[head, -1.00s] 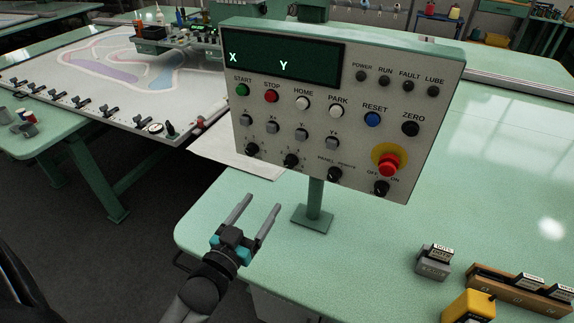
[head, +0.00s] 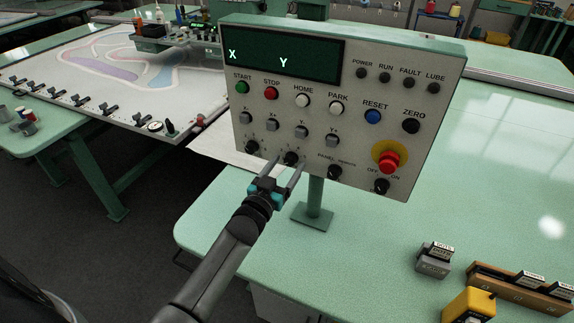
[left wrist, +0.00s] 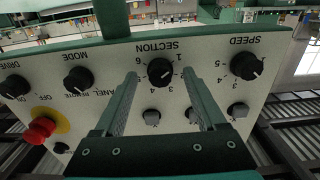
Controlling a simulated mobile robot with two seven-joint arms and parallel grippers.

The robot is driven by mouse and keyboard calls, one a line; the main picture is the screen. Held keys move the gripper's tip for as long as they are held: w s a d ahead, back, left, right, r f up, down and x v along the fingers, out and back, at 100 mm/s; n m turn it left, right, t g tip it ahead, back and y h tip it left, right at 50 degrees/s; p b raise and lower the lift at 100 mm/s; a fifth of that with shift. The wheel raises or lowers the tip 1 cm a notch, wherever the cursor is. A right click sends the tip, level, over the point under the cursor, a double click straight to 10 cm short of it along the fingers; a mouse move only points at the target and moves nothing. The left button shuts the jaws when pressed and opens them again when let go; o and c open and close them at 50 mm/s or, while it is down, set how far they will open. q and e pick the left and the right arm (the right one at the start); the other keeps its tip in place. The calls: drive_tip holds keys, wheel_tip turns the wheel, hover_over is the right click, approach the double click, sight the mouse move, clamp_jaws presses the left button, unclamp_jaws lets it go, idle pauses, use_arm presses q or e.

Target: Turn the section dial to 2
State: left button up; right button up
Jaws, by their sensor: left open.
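The section dial (head: 291,158) is a black knob low on the grey control panel (head: 425,150), second from the left in the bottom row. In the left wrist view the section dial (left wrist: 160,71) shows under the inverted word SECTION, with small numbers around it. Its exact setting is too small to tell. My left gripper (head: 288,165) is open just in front of the panel. In the left wrist view its fingers (left wrist: 157,85) stand on either side of the dial, with a gap to each; contact cannot be told. My right gripper is out of view.
The speed dial (left wrist: 247,66) and mode dial (left wrist: 78,79) flank the section dial. Grey jog buttons (head: 302,133) sit just above. A red emergency button (head: 389,162) is at the right. The panel stands on a post (head: 315,200) over the green table (head: 400,225).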

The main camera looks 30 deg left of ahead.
use_arm(q)
drive_tip(key=shift+w, duration=0.4)
clamp_jaws()
idle(0.4)
